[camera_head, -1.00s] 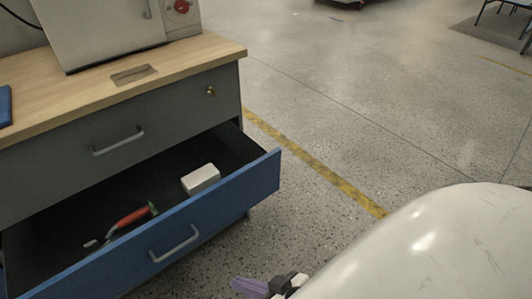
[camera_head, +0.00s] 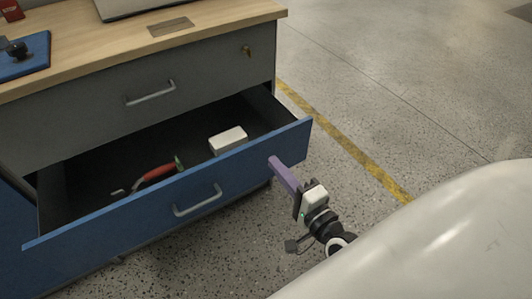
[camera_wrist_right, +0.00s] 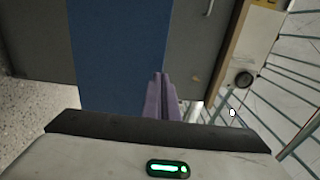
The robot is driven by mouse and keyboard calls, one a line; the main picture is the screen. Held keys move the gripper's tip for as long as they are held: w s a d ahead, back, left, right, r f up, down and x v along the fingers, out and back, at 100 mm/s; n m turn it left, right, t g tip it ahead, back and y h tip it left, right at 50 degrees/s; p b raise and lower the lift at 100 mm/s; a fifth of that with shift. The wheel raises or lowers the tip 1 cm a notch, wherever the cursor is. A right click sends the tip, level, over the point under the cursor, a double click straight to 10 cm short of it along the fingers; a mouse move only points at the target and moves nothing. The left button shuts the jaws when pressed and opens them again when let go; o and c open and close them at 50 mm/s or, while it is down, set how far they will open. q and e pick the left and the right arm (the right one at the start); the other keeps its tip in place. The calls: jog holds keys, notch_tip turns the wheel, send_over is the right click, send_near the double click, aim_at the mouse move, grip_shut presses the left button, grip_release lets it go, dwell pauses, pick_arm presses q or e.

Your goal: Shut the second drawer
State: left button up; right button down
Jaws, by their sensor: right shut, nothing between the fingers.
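The second drawer (camera_head: 120,219) has a blue front with a grey bar handle (camera_head: 197,200) and stands pulled out below a shut grey top drawer (camera_head: 100,115). Its blue front also shows in the right wrist view (camera_wrist_right: 112,50). A white box (camera_head: 228,139) and a red-handled tool (camera_head: 157,172) lie inside it. My right gripper (camera_head: 274,162) has purple fingers, shut and empty, with the tips close to the right part of the blue front. In the right wrist view its fingers (camera_wrist_right: 159,80) point at the blue panel. I cannot tell if they touch. My left gripper is not in view.
The wooden worktop (camera_head: 100,50) above carries a blue mat (camera_head: 22,60) with a dark object on it, and a grey appliance at the back. The speckled floor (camera_head: 400,90) right of the cabinet is clear, with a yellow line (camera_head: 345,150) across it.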

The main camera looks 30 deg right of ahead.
aim_at(259, 145)
jog(key=w, duration=0.5)
jog(key=shift+w, duration=0.35)
